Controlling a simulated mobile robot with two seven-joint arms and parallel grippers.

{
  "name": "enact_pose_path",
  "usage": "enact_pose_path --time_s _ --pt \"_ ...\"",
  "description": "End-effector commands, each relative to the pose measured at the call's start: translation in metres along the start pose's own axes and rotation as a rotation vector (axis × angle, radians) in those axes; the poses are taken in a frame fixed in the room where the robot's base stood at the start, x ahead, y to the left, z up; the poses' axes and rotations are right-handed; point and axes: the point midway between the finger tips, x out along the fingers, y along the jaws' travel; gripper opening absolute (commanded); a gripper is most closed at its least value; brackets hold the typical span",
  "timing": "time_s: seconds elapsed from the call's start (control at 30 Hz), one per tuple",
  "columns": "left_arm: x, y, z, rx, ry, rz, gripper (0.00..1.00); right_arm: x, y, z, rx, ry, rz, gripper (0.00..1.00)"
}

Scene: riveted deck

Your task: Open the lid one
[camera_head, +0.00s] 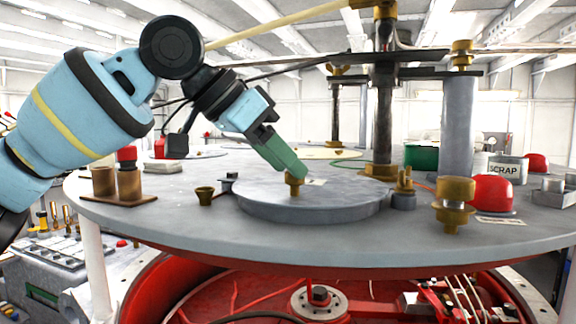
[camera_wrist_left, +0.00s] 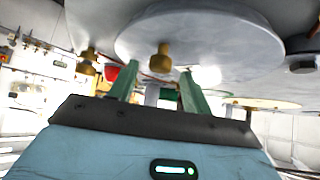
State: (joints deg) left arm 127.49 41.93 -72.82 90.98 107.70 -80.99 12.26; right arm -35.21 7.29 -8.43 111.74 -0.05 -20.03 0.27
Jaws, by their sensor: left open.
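The lid (camera_head: 345,200) is a round grey metal disc lying flat on the deck, with a small brass knob (camera_head: 294,186) on top near its left side. In the left wrist view the lid (camera_wrist_left: 225,45) fills the upper middle and the knob (camera_wrist_left: 161,58) stands out from it. My left gripper (camera_head: 290,170) reaches down from the upper left, with its green fingers right at the knob. In the left wrist view the gripper (camera_wrist_left: 158,82) is open, one finger on each side of the knob's line; I cannot tell whether they touch it. My right gripper is not in view.
The round grey deck (camera_head: 160,215) also carries a brass cup (camera_head: 205,195), brass cylinders (camera_head: 129,183) at left, a brass fitting (camera_head: 455,200), a red dome (camera_head: 491,193) and a scrap can (camera_head: 507,168) at right. A dark vertical post (camera_head: 384,120) stands behind the lid.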

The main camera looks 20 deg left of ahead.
Motion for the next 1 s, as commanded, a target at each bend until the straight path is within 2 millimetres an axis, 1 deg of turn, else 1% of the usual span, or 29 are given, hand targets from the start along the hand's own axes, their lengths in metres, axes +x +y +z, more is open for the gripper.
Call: enact_pose_path --time_s 0.1,0.2,0.47,0.57,0.83,0.87,1.0 --pt "0.01 0.001 0.0 0.001 0.0 -0.001 0.49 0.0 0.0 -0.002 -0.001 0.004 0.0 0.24" --pt "0.015 0.001 0.0 0.001 0.001 -0.001 0.49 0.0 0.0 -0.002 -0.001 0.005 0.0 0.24" --pt "0.017 0.0 0.0 0.001 0.002 -0.001 0.49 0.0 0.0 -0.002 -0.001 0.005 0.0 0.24" --pt "0.017 0.0 0.0 0.001 0.001 -0.001 0.38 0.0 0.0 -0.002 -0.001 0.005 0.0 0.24" --pt "0.017 0.0 0.0 0.001 0.001 -0.001 0.03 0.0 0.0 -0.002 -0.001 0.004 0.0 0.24" --pt "0.016 0.0 0.0 0.001 0.001 -0.001 0.0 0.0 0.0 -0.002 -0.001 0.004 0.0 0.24" --pt "0.016 0.0 0.0 0.001 0.002 -0.001 0.0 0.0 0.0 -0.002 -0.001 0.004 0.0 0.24"
